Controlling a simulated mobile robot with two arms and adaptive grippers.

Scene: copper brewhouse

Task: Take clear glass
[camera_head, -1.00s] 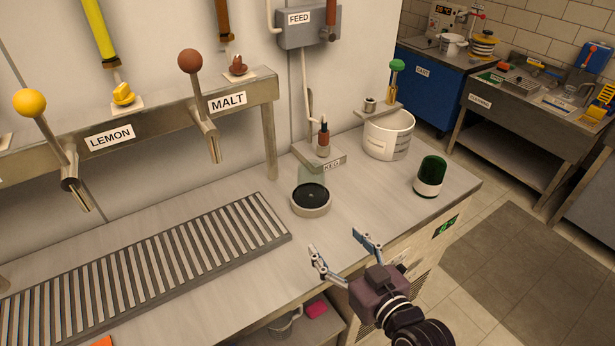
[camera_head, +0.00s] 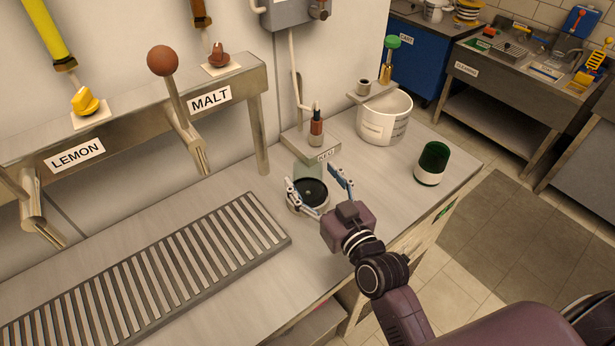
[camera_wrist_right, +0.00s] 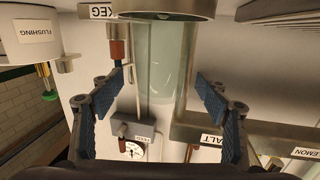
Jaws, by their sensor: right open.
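The clear glass (camera_head: 308,170) is a faint greenish, see-through cylinder standing on a round white base with a dark top (camera_head: 313,191), in front of the KEG block (camera_head: 322,150). In the right wrist view, which is upside down, the glass (camera_wrist_right: 165,65) shows large between the fingers, with the round base (camera_wrist_right: 165,12) at the top. My right gripper (camera_head: 311,177) is open, its two fingers pointing at the glass from the front. The wrist view shows a gap on both sides of the glass. My left gripper is out of view.
A dark green cup with a white lower band (camera_head: 432,164) stands to the right on the counter. A white bucket (camera_head: 384,120) is behind it. A slatted drain grate (camera_head: 160,275) lies to the left, below the LEMON and MALT taps (camera_head: 187,135).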

